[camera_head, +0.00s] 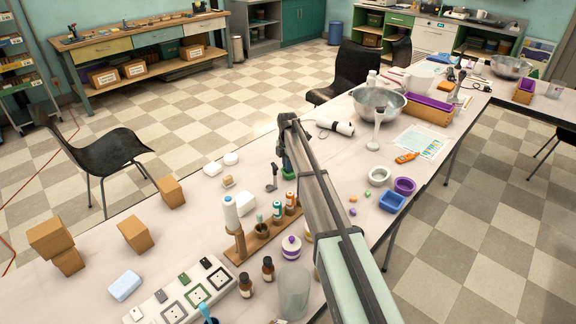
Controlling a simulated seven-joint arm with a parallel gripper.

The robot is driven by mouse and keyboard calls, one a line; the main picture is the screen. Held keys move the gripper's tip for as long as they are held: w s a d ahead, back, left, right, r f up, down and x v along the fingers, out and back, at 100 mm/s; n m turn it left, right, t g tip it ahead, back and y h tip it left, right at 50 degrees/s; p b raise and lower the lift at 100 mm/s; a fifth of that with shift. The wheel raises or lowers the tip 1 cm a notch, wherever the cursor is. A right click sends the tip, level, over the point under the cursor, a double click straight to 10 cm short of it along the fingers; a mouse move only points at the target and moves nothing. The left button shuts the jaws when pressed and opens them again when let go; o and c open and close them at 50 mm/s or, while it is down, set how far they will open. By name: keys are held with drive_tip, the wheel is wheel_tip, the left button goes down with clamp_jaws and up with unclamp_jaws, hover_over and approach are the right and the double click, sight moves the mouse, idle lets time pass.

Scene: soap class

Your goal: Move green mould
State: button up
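My arm reaches from the lower right over the long table, and my gripper (287,160) points down at its far end, near the table's middle. A small dark green piece (289,170) shows right at the gripper, mostly hidden by the arm. I cannot tell whether it is the green mould, or whether the fingers hold it. The fingertips are too small and covered to read. Other moulds stand to the right of the arm: a white round one (379,176), a purple round one (404,186) and a blue rectangular one (391,201).
Bottles in a wooden rack (262,238), a clear beaker (293,290) and a white block with square insets (182,294) crowd the near table. A metal bowl (379,102) and a purple-lined wooden box (428,108) stand farther back. Cardboard boxes (135,234) line the left edge.

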drive_tip(key=o, duration=0.5)
drive_tip(key=shift+o, duration=0.2)
wheel_tip(320, 180, up, 14)
idle(0.4)
drive_tip(key=shift+f, duration=0.15)
